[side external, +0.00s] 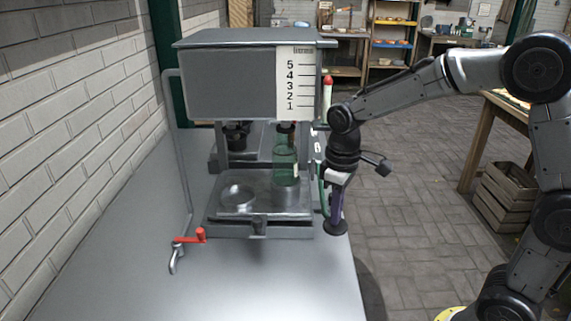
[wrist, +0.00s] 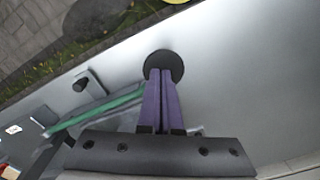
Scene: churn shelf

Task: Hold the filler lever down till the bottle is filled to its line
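A green see-through bottle (side external: 285,165) stands upright under the filler spout (side external: 285,133) on the machine's grey tray. Its liquid level and fill line are too small to make out. My gripper (side external: 335,222) points down at the right front of the machine. Its purple fingers are together, with their tips at a round black pad (side external: 335,228). The pad also shows at the fingertips in the wrist view (wrist: 163,62), where my gripper (wrist: 160,75) looks shut. I cannot tell whether the pad is the filler lever's end, or how far down it is.
The grey tank (side external: 225,80) above carries a white scale (side external: 295,83) numbered 1 to 5. A red-tipped upright tube (side external: 327,90) stands beside it. The tray (side external: 235,212) has an empty round recess. The bench front is clear.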

